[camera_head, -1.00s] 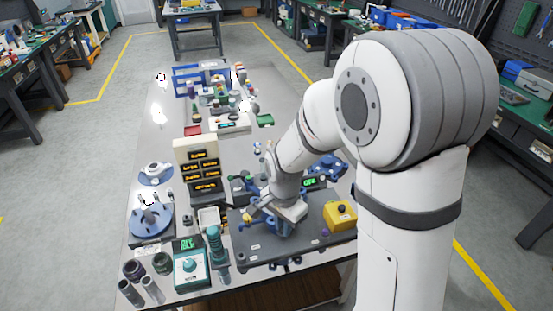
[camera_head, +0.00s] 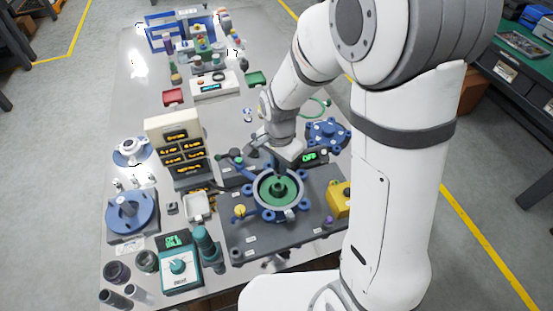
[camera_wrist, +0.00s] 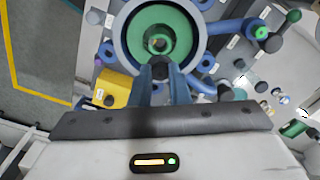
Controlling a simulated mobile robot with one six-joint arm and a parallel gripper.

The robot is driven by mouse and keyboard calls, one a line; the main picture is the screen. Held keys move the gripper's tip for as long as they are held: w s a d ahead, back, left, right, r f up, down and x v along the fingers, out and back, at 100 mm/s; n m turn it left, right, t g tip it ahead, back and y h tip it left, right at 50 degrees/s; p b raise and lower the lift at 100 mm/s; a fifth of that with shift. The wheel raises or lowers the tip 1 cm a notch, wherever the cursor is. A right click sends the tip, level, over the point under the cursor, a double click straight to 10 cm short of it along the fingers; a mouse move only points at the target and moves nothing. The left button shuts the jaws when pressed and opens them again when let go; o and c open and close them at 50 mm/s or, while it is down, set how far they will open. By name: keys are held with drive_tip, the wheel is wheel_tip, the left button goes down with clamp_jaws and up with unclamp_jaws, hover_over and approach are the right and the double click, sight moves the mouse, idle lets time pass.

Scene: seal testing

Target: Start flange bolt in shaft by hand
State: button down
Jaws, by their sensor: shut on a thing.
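The round housing with a green inside (camera_head: 266,194) stands on the dark fixture plate in the head view. Its grey rim also shows in the wrist view (camera_wrist: 117,38). The green shaft (camera_wrist: 157,30) with a dark central bore sits in the middle of it. My gripper (camera_wrist: 161,76) is shut on a small dark piece, apparently the flange bolt (camera_wrist: 160,66), held between the fingertips. In the wrist view the bolt appears just below the bore; I cannot tell whether it touches the shaft. In the head view my gripper (camera_head: 279,172) reaches over the housing from behind.
Blue clamp arms (camera_wrist: 235,32) surround the housing. A yellow button box (camera_head: 339,200) stands at its right and a blue flanged part (camera_head: 326,133) behind. A teal-dial box (camera_head: 180,266), a white tray (camera_head: 197,208) and a display stand (camera_head: 178,150) are at the left.

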wheel_tip(320, 180, down, 2)
drive_tip(key=shift+f+b, duration=0.1)
drive_tip(key=shift+b, duration=0.35)
drive_tip(key=shift+n, duration=0.3)
drive_tip(key=n, duration=0.3)
drive_tip(key=shift+a+n+p, duration=0.1)
drive_tip(key=shift+n+p, duration=0.3)
drive_tip(key=n, duration=0.2)
drive_tip(key=shift+n+b, duration=0.3)
drive_tip(key=n, duration=0.5)
drive_tip(key=shift+s+b, duration=0.1)
drive_tip(key=shift+b, duration=0.3)
drive_tip(key=shift+f+b, duration=0.65)
drive_tip(key=shift+f, duration=0.2)
drive_tip(key=shift+f+b, duration=0.85)
drive_tip(key=shift+f, duration=0.15)
